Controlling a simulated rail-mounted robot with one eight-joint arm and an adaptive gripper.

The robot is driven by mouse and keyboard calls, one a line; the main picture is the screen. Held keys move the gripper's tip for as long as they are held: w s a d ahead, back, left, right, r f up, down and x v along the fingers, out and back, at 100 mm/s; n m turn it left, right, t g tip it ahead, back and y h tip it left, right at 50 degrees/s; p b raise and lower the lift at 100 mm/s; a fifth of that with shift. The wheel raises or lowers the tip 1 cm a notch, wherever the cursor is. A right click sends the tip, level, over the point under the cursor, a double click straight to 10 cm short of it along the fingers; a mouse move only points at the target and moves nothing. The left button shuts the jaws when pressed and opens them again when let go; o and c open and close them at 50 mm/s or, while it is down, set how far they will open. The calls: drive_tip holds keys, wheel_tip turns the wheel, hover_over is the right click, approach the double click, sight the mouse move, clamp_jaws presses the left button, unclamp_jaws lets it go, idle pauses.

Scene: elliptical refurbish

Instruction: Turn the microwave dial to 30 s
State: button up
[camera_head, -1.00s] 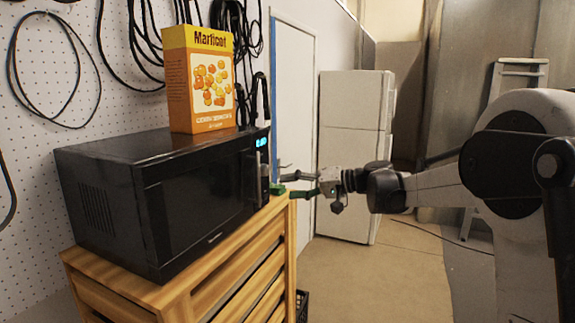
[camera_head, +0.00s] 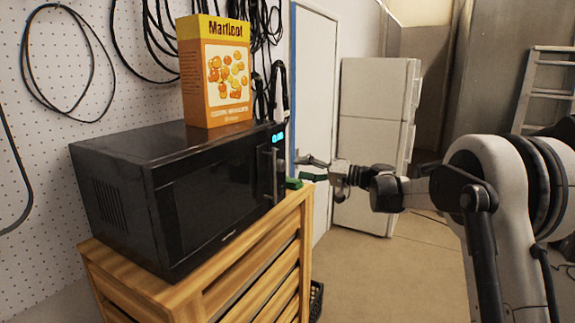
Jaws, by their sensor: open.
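The black microwave (camera_head: 215,190) stands on a slatted wooden cabinet. Its lit blue display (camera_head: 278,137) is at the upper right of its front, but the digits are too small to read. The control panel is seen at a steep angle, and I cannot make out the dial. My gripper (camera_head: 305,168) is open at the right end of the microwave, its fingers pointing left at the panel. I cannot tell whether a finger touches the panel.
An orange and yellow cereal box (camera_head: 216,75) stands on the microwave. A small green object (camera_head: 294,183) lies on the wooden cabinet (camera_head: 262,230) below my gripper. Cables (camera_head: 62,65) hang on the pegboard. A white fridge (camera_head: 372,140) and open floor lie behind and right.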

sight(284, 166)
drive_tip(key=shift+p+x, duration=0.45)
drive_tip(key=shift+x, duration=2.35)
drive_tip(key=c, duration=1.2)
